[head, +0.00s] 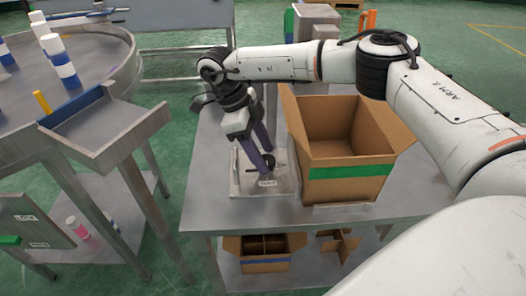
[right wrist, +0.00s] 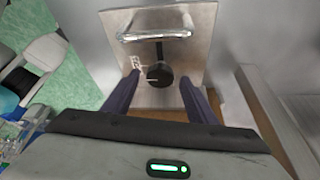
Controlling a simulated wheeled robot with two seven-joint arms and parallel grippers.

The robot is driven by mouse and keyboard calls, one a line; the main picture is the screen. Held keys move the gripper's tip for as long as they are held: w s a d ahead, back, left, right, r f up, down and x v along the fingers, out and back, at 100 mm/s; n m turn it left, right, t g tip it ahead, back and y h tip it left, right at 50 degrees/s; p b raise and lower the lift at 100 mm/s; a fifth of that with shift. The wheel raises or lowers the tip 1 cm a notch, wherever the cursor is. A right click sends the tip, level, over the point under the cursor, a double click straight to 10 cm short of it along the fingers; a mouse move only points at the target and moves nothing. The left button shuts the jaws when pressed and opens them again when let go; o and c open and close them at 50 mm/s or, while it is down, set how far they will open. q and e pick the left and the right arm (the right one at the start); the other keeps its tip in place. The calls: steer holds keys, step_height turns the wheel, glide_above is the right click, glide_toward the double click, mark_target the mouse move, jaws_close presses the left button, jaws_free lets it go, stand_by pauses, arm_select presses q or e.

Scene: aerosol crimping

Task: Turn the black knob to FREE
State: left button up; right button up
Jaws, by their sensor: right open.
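The black knob (right wrist: 159,74) sits on a metal plate (right wrist: 185,18), with a dark stem running from it toward a shiny bar handle (right wrist: 154,37). A small label (right wrist: 136,62) lies beside the knob; its words are too small to read. My right gripper (right wrist: 160,79) is open, with one purple finger on each side of the knob; I cannot tell whether either touches it. In the head view, my right gripper (head: 266,164) reaches down to the plate (head: 240,183) on the table, and the knob (head: 269,161) shows partly between the fingers. My left gripper is out of view.
An open cardboard box (head: 343,150) with a green stripe stands just right of the plate on the grey table (head: 208,200). A round metal table (head: 105,62) with blue-and-white cans and a chute (head: 90,125) stand at left. A divided box (head: 262,262) is on the lower shelf.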

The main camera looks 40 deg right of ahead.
steer(key=shift+f, duration=0.1)
steer(key=c, duration=1.1)
steer(key=shift+o, duration=0.2)
